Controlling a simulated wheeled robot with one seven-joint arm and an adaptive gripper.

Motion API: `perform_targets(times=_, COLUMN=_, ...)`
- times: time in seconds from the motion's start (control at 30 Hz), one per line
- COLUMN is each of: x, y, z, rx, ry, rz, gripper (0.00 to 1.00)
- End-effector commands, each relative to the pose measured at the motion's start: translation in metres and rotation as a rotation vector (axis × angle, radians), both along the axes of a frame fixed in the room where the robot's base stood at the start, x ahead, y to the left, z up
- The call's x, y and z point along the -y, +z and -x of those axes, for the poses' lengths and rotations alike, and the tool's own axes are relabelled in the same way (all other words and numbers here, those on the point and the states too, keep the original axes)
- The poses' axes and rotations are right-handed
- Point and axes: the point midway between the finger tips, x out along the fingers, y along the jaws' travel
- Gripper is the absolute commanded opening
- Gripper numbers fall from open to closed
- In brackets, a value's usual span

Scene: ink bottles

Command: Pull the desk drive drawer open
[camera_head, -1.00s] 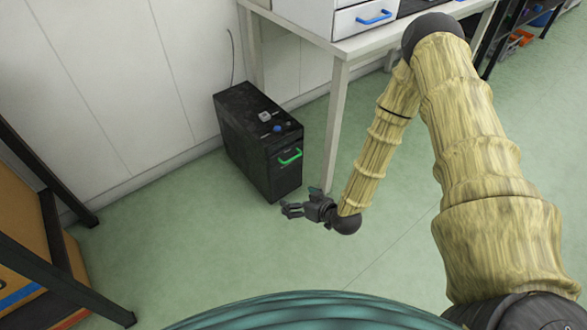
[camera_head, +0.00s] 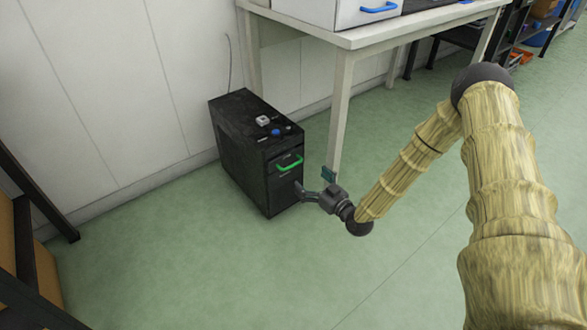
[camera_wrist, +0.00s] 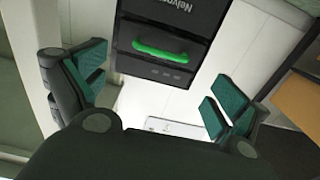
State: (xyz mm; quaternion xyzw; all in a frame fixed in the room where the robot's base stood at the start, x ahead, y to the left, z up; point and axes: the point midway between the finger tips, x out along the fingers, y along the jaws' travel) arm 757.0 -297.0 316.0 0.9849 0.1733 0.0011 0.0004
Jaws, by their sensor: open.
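The desk drive (camera_head: 240,155) is a black tower-shaped unit standing on the floor beside the white desk. Its drawer front (camera_head: 287,170) carries a green handle (camera_head: 289,163), and the drawer looks shut. My gripper (camera_head: 312,183) is in front of that face, to the right of and a little below the handle in the head view. In the wrist view my open gripper (camera_wrist: 155,87) has its teal-padded fingers spread wide to either side, with the green handle (camera_wrist: 160,50) between and beyond them. Nothing is held, and the handle looks untouched.
The white desk (camera_head: 360,38) stands behind, with a leg (camera_head: 338,115) close by my gripper. A drawer with a blue handle (camera_head: 379,8) is on top. Small items, one blue (camera_head: 276,131), lie on the unit. Dark shelving is at left; green floor in front is clear.

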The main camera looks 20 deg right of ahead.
Motion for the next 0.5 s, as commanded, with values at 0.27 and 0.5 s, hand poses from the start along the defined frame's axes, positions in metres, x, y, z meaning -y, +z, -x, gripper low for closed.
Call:
perform_targets(times=0.27, x=-0.015, y=-0.003, z=-0.04, rx=0.001, ry=0.0, rz=-0.001, gripper=0.98)
perform_targets(times=0.5, x=-0.028, y=-0.003, z=-0.073, rx=0.0, ry=0.001, rz=-0.001, gripper=0.98)
